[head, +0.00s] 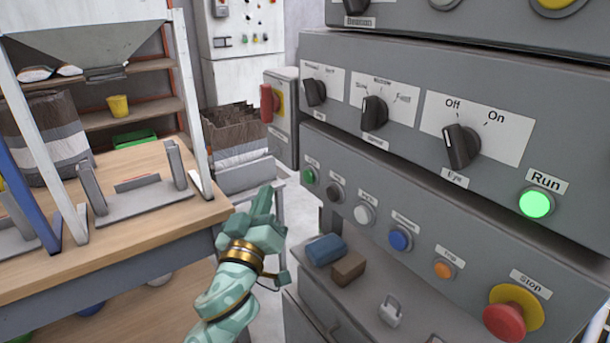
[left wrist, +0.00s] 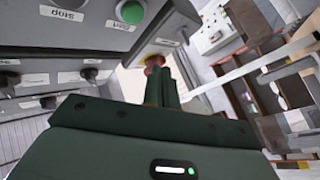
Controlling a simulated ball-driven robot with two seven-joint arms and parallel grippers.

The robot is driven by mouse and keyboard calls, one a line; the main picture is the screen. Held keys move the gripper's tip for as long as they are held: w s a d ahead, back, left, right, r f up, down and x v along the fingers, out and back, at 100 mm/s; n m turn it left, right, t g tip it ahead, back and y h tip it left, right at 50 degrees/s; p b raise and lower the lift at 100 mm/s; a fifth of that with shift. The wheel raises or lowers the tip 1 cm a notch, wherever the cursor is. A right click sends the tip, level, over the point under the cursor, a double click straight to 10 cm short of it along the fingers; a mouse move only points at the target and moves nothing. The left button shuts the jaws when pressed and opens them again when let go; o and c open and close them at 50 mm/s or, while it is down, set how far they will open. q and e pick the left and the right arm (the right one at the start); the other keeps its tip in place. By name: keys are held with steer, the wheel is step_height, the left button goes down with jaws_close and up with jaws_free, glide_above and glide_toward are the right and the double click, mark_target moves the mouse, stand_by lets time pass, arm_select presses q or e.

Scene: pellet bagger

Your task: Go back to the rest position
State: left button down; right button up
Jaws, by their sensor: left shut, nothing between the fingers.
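My left gripper (head: 264,205) is in the middle of the head view, at the end of my pale green arm that comes in from below. Its fingers are shut with nothing between them. It is in the gap between the wooden table and the grey control panel (head: 440,205), apart from both. In the left wrist view the gripper fingers (left wrist: 162,92) are together, and a red knob shows beyond their tips. My right gripper is not in view.
The panel has a lit green Run lamp (head: 536,203), a red Stop button (head: 505,321) and rotary switches. A red and yellow switch box (head: 283,117) sits at its left. A wooden table (head: 140,225) with a metal frame is on the left. A blue block (head: 326,249) and brown block (head: 348,268) lie below the panel.

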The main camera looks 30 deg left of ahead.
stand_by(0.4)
